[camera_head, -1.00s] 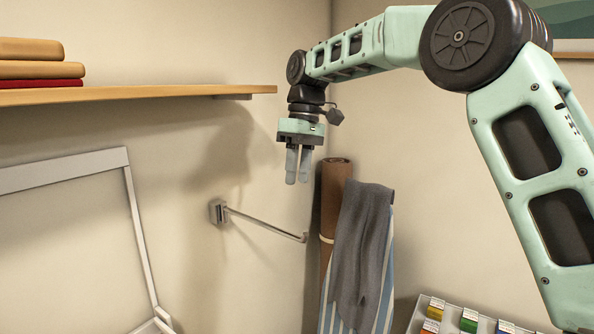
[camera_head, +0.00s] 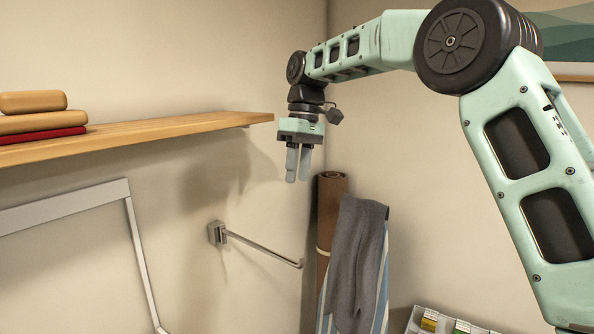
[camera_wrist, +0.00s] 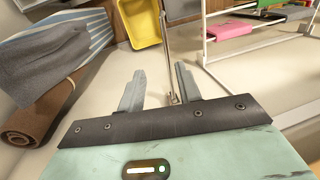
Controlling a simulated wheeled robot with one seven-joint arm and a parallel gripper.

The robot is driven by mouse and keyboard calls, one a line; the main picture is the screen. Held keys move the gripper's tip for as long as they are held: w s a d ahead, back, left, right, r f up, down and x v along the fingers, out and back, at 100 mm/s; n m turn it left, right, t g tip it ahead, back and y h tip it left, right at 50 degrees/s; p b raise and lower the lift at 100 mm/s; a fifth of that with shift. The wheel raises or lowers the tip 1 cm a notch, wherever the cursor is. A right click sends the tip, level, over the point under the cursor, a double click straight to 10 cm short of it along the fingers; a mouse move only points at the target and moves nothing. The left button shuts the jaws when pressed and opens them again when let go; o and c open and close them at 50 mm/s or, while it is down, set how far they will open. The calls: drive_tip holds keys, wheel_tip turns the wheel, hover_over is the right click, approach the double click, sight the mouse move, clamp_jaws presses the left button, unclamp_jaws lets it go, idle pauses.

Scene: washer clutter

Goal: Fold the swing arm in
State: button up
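The swing arm (camera_head: 262,249) is a thin grey metal rod with a bent tip. It juts from a square bracket (camera_head: 217,233) on the left wall and slopes toward the corner at right. My gripper (camera_head: 297,177) points down, empty, above the rod's tip end and apart from it. In the wrist view the two fingers of my gripper (camera_wrist: 160,70) are spread apart. The swing arm (camera_wrist: 168,50) shows there beyond the fingers, running up the picture near the right finger.
A wooden shelf (camera_head: 150,129) with folded cloths is on the left wall. The wrist view shows a yellow bin (camera_wrist: 143,24) and a white drying rack (camera_wrist: 245,56). Bare wall surrounds the bracket.

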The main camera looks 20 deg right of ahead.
drive_tip(key=shift+w+d+r, duration=0.1)
drive_tip(key=shift+r, duration=0.5)
drive_tip(key=shift+w+d+r, duration=0.1)
drive_tip(key=shift+r, duration=0.45)
